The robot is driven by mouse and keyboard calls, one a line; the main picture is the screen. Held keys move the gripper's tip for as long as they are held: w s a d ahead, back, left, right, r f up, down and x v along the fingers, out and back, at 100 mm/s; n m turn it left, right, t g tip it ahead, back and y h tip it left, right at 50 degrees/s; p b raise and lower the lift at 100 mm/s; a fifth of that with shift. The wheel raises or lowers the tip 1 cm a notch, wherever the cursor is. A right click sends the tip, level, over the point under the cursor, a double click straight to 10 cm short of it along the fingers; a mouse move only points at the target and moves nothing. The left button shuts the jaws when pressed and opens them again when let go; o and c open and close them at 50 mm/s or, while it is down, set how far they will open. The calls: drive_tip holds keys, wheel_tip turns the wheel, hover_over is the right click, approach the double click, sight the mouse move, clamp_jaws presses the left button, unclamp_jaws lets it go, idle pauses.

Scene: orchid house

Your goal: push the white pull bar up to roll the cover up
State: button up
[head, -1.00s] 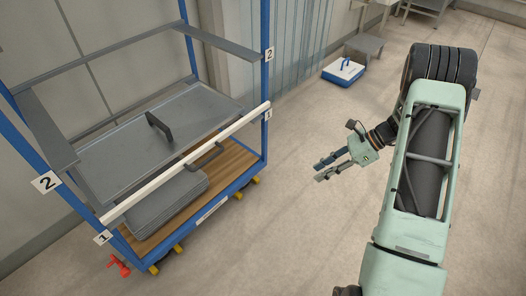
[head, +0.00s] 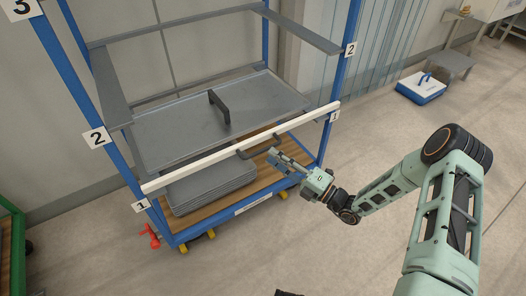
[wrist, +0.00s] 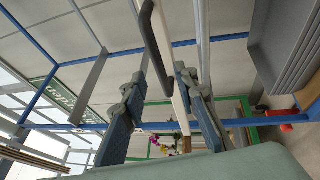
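The white pull bar (head: 205,162) runs across the front of the blue rack, level with the "1" labels. A dark grey U-shaped handle (head: 258,147) sticks out from its middle. My gripper (head: 279,160) is open at the handle's right end, in front of the rack. In the wrist view, the dark handle (wrist: 153,42) reaches between the spread fingers (wrist: 160,78), with the white bar (wrist: 180,85) just behind it. Contact with the handle cannot be told. No hanging cover can be made out; a grey panel (head: 180,128) with a black handle lies behind the bar.
The blue rack (head: 78,85) carries "2" labels higher up and "3" at top left. Stacked grey trays (head: 205,190) rest on its wooden deck. A red lever (head: 152,236) sticks out low at left. A blue-white box (head: 421,88) stands at right. Floor in front is clear.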

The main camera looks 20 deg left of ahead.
sight(263, 149)
drive_tip(key=x, duration=0.5)
drive_tip(key=shift+b, duration=0.3)
clamp_jaws()
